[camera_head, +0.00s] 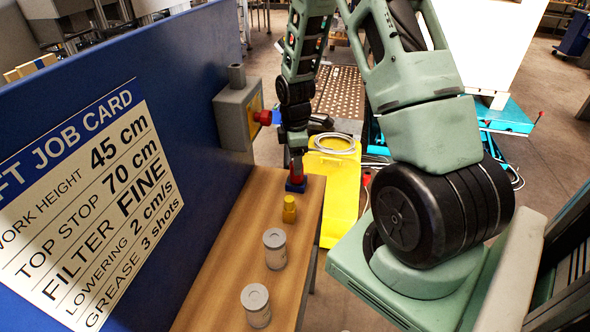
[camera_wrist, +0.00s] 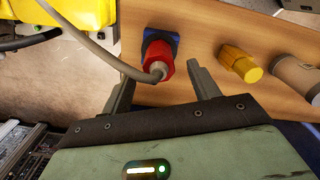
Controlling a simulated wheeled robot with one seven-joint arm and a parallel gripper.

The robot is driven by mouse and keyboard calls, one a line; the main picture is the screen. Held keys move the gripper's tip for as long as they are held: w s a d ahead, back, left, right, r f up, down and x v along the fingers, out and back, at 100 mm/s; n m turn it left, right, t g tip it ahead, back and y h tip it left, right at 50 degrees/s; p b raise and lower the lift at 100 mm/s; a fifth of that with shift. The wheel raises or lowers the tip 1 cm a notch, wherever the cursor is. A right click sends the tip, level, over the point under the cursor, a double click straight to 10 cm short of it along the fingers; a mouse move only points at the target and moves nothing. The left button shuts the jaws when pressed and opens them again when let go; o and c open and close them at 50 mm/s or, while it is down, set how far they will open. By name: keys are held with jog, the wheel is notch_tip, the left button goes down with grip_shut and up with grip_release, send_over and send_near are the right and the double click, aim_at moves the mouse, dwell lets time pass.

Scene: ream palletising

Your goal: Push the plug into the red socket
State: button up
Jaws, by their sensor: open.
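A red socket (camera_head: 296,171) stands on a square blue base on the wooden bench; the wrist view shows it too (camera_wrist: 158,50). A grey plug end (camera_wrist: 158,70) with a grey cable sits at the socket's near end; I cannot tell how deep it is seated. My gripper (camera_wrist: 160,76) is open, its two fingers on either side of the plug end, with a visible gap at the right finger. In the head view my gripper (camera_head: 294,152) is just above the socket, partly hidden by the wrist.
A yellow connector (camera_head: 289,208) and two grey cans (camera_head: 275,248) stand along the bench (camera_head: 228,262). A blue panel (camera_head: 190,60) with a job card rises on the left. A grey box (camera_head: 235,115) with a red knob sticks out of it near my wrist. Coiled cable (camera_head: 335,143) lies beyond.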

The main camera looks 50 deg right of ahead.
jog(key=shift+f, duration=2.55)
grip_shut()
jog(key=shift+r+p, duration=0.1)
jog(key=shift+p, duration=0.2)
jog(key=shift+r, duration=0.1)
jog(key=shift+r+p, duration=1.3)
jog(key=shift+r, duration=0.2)
notch_tip(320, 180, up, 4)
jog(key=p, duration=0.3)
